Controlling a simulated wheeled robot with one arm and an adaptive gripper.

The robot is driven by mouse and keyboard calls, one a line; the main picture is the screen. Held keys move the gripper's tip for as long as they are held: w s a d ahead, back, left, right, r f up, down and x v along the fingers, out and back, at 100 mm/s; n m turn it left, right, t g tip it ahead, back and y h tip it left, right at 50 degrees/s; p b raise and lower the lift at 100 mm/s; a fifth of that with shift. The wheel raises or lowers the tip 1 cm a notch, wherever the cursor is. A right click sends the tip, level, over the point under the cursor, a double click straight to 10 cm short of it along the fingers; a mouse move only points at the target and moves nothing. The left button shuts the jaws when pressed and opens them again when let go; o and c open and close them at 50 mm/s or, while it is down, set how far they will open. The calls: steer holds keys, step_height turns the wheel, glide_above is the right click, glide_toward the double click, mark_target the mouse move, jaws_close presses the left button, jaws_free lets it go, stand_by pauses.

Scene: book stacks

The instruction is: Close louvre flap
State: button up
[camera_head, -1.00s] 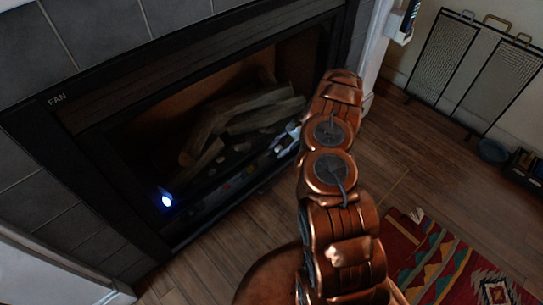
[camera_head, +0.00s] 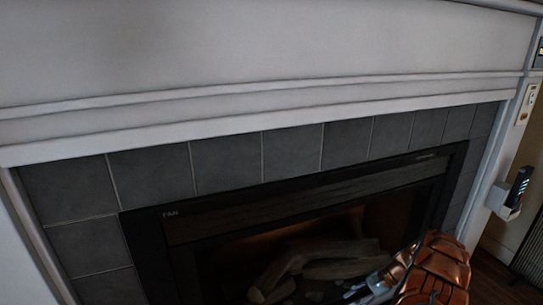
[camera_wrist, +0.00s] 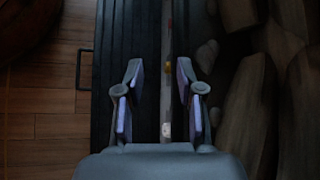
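In the wrist view a black ribbed panel (camera_wrist: 112,40), which looks like the louvre flap, runs up the picture along the fireplace. A thin dark bracket like a handle (camera_wrist: 80,70) sticks out from its left edge over the wood floor. My gripper (camera_wrist: 160,75) is open and empty, its two fingers apart above the panel and a narrow lighter strip (camera_wrist: 166,60) beside it. In the head view my gripper (camera_head: 368,287) is partly seen at the bottom, in front of the fireplace opening. The flap is out of the head view. Whether a finger touches anything I cannot tell.
The dark fireplace frame marked FAN (camera_head: 171,213) has grey tiles (camera_head: 225,164) and a white mantel (camera_head: 270,98) above. Logs (camera_head: 340,268) lie inside, close right of my gripper in the wrist view. A remote (camera_head: 519,186) sits on the right wall. Floor (camera_wrist: 45,90) is clear at left.

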steer(key=s+a+r+n+g+h+p, duration=0.15)
steer(key=s+a+r+p, duration=0.3)
steer(key=r, duration=0.85)
steer(key=s+a+r+n+p, duration=0.35)
steer(key=a+r, duration=0.25)
steer(key=r, duration=0.7)
steer(key=s+a+r+n+g+h+p, duration=0.1)
steer(key=s+a+r+n+p, duration=0.3)
steer(key=r, duration=0.9)
steer(key=s+a+r+n+h+p, duration=0.2)
steer(key=s+a+r+h+p, duration=0.15)
steer(key=s+r+p, duration=0.9)
steer(key=s+d+r+h+p, duration=0.1)
steer(key=s+d+r+p, duration=0.1)
steer(key=s+r, duration=0.3)
steer(key=s+d+r+n+t+h+p, duration=0.1)
steer(key=s+r, duration=0.4)
steer(key=s, duration=0.5)
steer(key=shift+s+d+h+p, duration=0.35)
steer(key=shift+d+h+p, duration=0.45)
steer(key=shift+d+p, duration=0.25)
steer(key=shift+d, duration=0.1)
